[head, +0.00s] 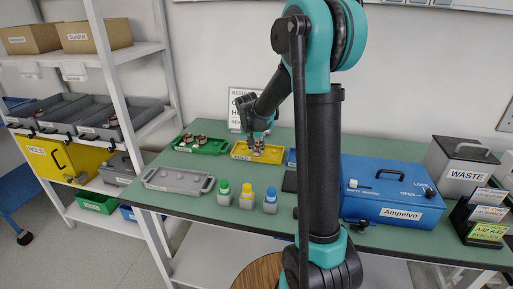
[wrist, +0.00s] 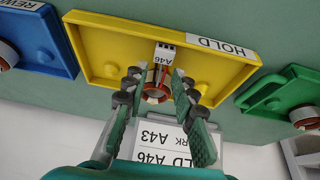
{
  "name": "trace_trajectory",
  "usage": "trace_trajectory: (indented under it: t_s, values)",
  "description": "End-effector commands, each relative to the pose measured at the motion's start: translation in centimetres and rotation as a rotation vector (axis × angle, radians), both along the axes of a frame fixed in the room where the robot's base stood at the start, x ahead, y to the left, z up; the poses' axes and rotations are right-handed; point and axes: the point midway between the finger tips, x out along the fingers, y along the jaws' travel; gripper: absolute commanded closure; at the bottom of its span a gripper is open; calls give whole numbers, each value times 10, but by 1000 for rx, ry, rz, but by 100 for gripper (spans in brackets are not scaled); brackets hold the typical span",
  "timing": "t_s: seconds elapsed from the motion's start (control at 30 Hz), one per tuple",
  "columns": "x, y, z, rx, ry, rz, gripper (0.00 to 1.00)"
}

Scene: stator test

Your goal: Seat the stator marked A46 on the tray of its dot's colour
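The stator marked A46 (wrist: 155,94), a copper-coloured ring with a white tag, is at the yellow tray (wrist: 102,62). The tray is labelled HOLD and also shows in the head view (head: 240,154). Its tag lies toward the tray's labelled edge, and no coloured dot can be made out on it. My gripper (wrist: 157,80) points down over the tray with its fingers on either side of the stator. The fingers look apart, with a narrow gap to the ring. The head view shows my gripper (head: 257,150) low over the yellow tray, hiding most of the stator.
A green tray (head: 213,151) with stators stands left, and a blue tray (wrist: 45,57) is on the other side. A grey tray (head: 155,186) and several capped bottles (head: 247,198) are in front. A blue Ampelvo box (head: 380,180) and WASTE bin (head: 463,170) stand right.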

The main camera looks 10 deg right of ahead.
Motion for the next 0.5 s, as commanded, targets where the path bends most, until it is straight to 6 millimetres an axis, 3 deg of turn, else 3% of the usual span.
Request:
trace_trajectory:
  t_s: [0.5]
  values:
    - [0, 0, 11, 0, 0, 0, 74]
